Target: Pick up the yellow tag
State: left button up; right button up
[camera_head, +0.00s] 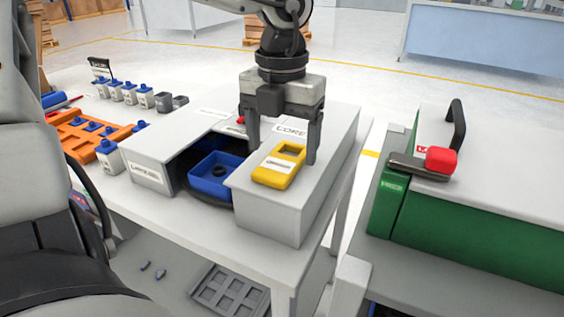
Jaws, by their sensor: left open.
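The yellow tag (262,176) lies flat on the right top surface of a light grey stand (270,205). It has a rectangular opening near its far end and a white label on its near part. My left gripper (283,154) comes down from the top of the view, with its fingers pointing down. It is open, with one finger to the left of the tag and the other to its right. The gap between them looks empty; I cannot tell whether either finger touches the tag. My right gripper is not in view.
A blue bin (212,187) sits in the stand's recess, left of the tag. An orange tray (84,140) and several small white containers stand farther left. A green machine (450,245) with a red-ended lever (440,160) stands to the right, across a gap.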

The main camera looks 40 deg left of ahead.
aim_at(282, 160)
pick_arm(q)
notch_tip(282, 160, down, 2)
jog(key=shift+f, duration=0.1)
jog(key=c, duration=1.1)
notch_tip(282, 160, up, 10)
jog(key=shift+r, duration=0.1)
